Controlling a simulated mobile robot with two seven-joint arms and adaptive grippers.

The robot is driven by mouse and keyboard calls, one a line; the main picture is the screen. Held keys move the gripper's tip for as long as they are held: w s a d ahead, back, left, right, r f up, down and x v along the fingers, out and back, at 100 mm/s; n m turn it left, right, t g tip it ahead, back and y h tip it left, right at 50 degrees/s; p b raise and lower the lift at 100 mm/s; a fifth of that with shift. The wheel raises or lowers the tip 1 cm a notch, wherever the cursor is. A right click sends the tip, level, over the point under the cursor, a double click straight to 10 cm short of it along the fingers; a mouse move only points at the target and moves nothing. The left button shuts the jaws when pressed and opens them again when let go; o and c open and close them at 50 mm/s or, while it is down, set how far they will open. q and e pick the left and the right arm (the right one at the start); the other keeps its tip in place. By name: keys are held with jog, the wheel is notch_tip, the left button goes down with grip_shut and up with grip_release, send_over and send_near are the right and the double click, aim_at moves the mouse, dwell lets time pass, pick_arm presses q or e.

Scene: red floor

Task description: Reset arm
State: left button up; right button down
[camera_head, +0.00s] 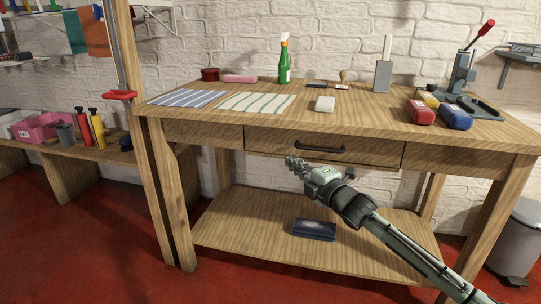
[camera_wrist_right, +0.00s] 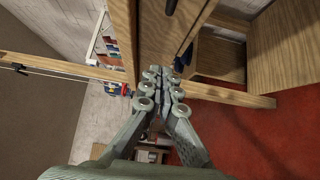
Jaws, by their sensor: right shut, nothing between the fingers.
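My right gripper (camera_head: 294,162) is in front of the wooden workbench (camera_head: 230,172), just below the front drawer (camera_head: 300,145) with its black handle (camera_head: 320,148). Its arm comes in from the lower right. In the right wrist view the right gripper (camera_wrist_right: 160,72) has its fingers together with nothing between them. The drawer looks closed. My left gripper does not show in either view.
On the benchtop stand a green spray bottle (camera_head: 284,62), striped cloths (camera_head: 255,102), a red item (camera_head: 420,112), a blue item (camera_head: 455,116) and a lever press (camera_head: 462,75). A dark box (camera_head: 314,230) lies on the lower shelf (camera_head: 260,242). A grey bin (camera_head: 518,240) stands at right.

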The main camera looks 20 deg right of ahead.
jog(key=s+a+f+m+g+h+p, duration=0.15)
jog(key=s+f+m+g, duration=0.3)
jog(key=s+f, duration=0.5)
jog(key=s+a+f+m+g+h, duration=0.1)
jog(key=s+f+m+g+h, duration=0.15)
jog(key=s+f+m, duration=0.7)
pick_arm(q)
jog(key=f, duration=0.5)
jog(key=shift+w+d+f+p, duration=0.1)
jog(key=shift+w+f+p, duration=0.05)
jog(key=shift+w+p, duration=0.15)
pick_arm(e)
jog(key=s+f+m+g, duration=0.2)
jog(key=s+f+g, duration=0.1)
jog(key=s+f, duration=0.4)
jog(key=s+f+m+g, duration=0.2)
jog(key=s+f+g, duration=0.2)
jog(key=s, duration=0.9)
notch_tip(320, 180, down, 4)
jog(key=shift+s+r+m+g+h, duration=0.15)
jog(key=shift+s+m+g+h, duration=0.15)
jog(key=shift+s+h, duration=0.1)
